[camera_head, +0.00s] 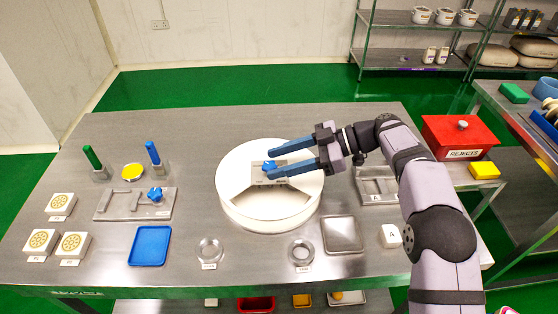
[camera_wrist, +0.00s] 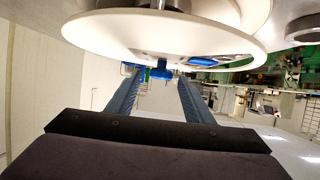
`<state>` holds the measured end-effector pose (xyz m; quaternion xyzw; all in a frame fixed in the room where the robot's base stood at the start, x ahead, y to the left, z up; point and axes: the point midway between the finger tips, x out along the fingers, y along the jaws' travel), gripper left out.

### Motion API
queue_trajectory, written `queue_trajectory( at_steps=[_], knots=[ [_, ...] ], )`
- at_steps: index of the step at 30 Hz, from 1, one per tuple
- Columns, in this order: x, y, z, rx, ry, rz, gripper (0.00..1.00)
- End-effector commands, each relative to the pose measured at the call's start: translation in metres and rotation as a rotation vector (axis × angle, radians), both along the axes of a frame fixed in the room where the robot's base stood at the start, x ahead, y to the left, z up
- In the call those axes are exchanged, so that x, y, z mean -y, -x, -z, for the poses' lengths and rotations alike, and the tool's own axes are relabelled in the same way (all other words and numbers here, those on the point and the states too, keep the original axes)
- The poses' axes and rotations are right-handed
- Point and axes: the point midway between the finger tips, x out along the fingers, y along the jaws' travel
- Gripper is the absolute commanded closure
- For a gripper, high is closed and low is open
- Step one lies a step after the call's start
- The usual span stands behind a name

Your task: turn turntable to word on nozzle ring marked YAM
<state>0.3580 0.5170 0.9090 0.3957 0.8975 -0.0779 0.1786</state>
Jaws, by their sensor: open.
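The white round turntable (camera_head: 238,162) stands in the middle of the steel table, with a fan-shaped grey recess and a small label plate on its top. A blue knob (camera_head: 268,166) sits near its middle. My gripper (camera_head: 270,163) is open over the turntable, its two blue fingers on either side of the knob. In the wrist view, the turntable (camera_wrist: 100,32) fills the top and a blue piece (camera_wrist: 162,73) shows between the fingertips; contact cannot be told. Two metal rings, one left (camera_head: 210,249) and one right (camera_head: 301,251), lie in front with labels too small to read.
A grey fixture (camera_head: 120,204) with a blue star knob, a blue tray (camera_head: 150,246) and white blocks (camera_head: 75,245) are at left. A red REJECTS box (camera_head: 460,137) stands beyond my arm.

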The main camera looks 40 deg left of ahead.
Motion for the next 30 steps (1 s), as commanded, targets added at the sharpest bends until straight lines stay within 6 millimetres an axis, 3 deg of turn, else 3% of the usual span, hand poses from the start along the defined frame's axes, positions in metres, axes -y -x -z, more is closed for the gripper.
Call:
queue_trajectory(
  at_steps=[15,30],
  knots=[
    [0.042,-0.039,-0.024,0.001,-0.002,0.001,0.53],
    [0.046,-0.043,-0.027,-0.003,0.005,0.008,0.53]
  ],
)
